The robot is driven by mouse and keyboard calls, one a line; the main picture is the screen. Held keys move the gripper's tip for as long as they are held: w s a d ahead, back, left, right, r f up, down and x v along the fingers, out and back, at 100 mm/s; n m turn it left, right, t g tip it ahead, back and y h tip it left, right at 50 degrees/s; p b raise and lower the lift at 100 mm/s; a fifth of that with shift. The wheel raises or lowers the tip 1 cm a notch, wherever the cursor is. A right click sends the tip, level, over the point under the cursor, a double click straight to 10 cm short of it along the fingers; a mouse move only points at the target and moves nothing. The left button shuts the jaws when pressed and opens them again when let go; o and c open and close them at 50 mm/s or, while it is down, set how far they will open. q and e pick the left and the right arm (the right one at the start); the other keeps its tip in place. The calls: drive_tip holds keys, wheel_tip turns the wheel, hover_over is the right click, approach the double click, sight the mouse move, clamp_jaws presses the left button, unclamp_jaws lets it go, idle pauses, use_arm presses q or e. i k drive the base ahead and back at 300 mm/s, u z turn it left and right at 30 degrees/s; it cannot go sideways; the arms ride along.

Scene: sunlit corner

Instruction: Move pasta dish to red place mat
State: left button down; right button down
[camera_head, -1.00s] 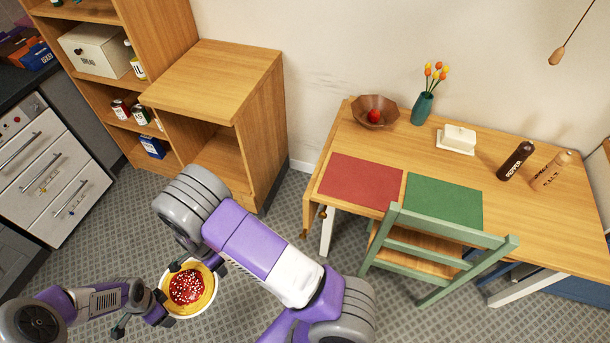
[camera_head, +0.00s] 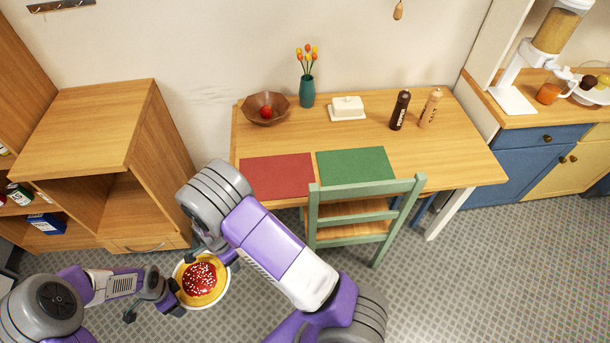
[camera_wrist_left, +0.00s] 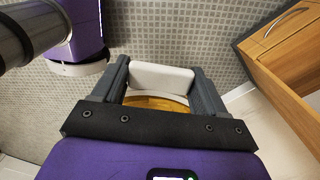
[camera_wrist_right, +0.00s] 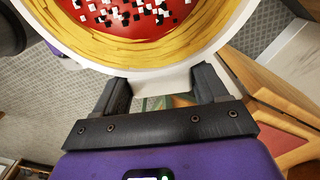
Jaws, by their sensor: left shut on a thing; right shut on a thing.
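The pasta dish (camera_head: 204,281) is a round white bowl of yellow pasta with red sauce and white bits, held above the floor at the lower left of the head view. My left gripper (camera_head: 175,297) is shut on its left side; the left wrist view shows a white rim or handle (camera_wrist_left: 162,78) between the fingers. My right gripper (camera_head: 212,257) is shut on its far side, partly hidden by my right arm; the dish also fills the top of the right wrist view (camera_wrist_right: 140,45). The red place mat (camera_head: 272,178) lies bare on the table's front left.
The wooden table (camera_head: 450,160) also holds a green mat (camera_head: 355,165), bowl with red fruit (camera_head: 265,108), vase (camera_head: 307,92), butter dish (camera_head: 347,107) and two mills (camera_head: 400,110). A green chair (camera_head: 365,205) stands at its front. A wooden cabinet (camera_head: 90,130) stands left.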

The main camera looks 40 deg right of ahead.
sight(276, 177)
drive_tip(key=z, duration=1.05)
